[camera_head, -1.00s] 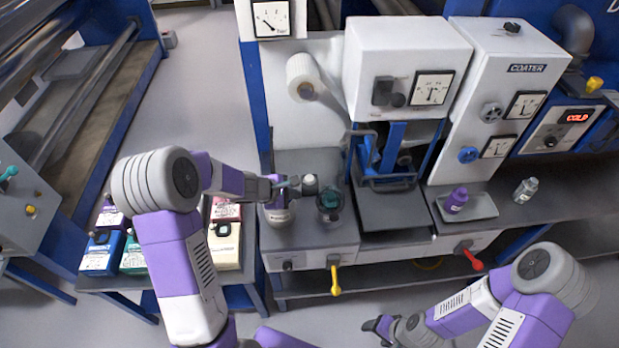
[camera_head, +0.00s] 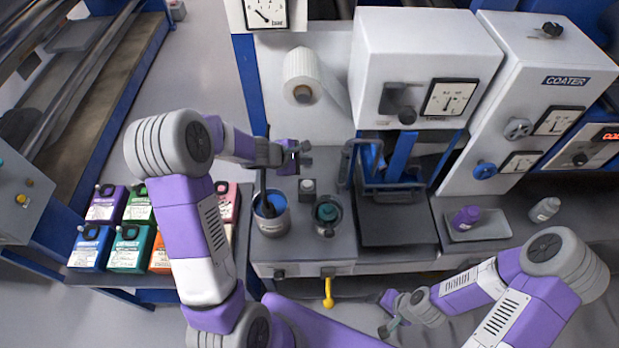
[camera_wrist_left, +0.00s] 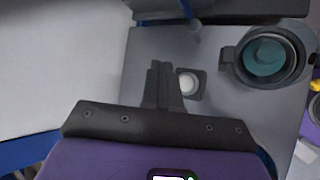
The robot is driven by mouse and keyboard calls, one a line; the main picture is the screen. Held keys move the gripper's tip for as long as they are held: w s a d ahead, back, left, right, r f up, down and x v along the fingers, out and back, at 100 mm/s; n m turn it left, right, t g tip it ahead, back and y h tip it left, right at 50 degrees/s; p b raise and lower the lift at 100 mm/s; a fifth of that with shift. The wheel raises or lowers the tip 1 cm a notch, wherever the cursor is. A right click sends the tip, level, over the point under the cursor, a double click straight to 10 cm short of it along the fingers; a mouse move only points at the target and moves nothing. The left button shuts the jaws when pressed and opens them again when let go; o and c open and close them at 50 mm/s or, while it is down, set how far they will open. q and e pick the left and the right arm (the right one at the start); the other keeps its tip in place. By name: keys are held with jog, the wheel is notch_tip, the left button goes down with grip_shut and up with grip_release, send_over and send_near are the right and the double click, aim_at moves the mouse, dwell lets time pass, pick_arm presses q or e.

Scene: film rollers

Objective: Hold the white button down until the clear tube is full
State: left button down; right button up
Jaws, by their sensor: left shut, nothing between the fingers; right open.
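The white button (camera_head: 307,185) is a small round cap on a dark square base on the grey bench; it also shows in the left wrist view (camera_wrist_left: 188,83). My left gripper (camera_head: 305,157) is shut and empty. In the left wrist view its fingers (camera_wrist_left: 161,70) appear just left of the button, with a gap in the picture; their height above it is unclear. A round vessel with teal inside (camera_head: 327,212), which may be the clear tube, stands right of and nearer than the button. Its fill level is unclear. My right gripper (camera_head: 384,331) is open, low in front of the bench.
A metal can with blue inside (camera_head: 271,218) and a dark stick stands left of the teal vessel. A black-and-blue press frame (camera_head: 395,215) rises to the right. A white roll (camera_head: 301,80) hangs behind. Several coloured containers (camera_head: 92,247) stand on the left table.

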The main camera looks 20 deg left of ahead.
pick_arm(q)
jog(key=b, duration=0.7)
send_over(305, 185)
notch_tip(305, 185, down, 8)
jog(key=shift+f, duration=0.45)
pick_arm(e)
notch_tip(305, 185, down, 8)
jog(key=shift+r, duration=0.2)
pick_arm(q)
jog(key=shift+b, duration=0.35)
pick_arm(e)
jog(key=shift+s+f, duration=0.1)
dwell(0.6)
pick_arm(q)
jog(key=shift+f+b, duration=0.45)
jog(key=shift+b, duration=0.1)
pick_arm(e)
jog(key=shift+f, duration=0.5)
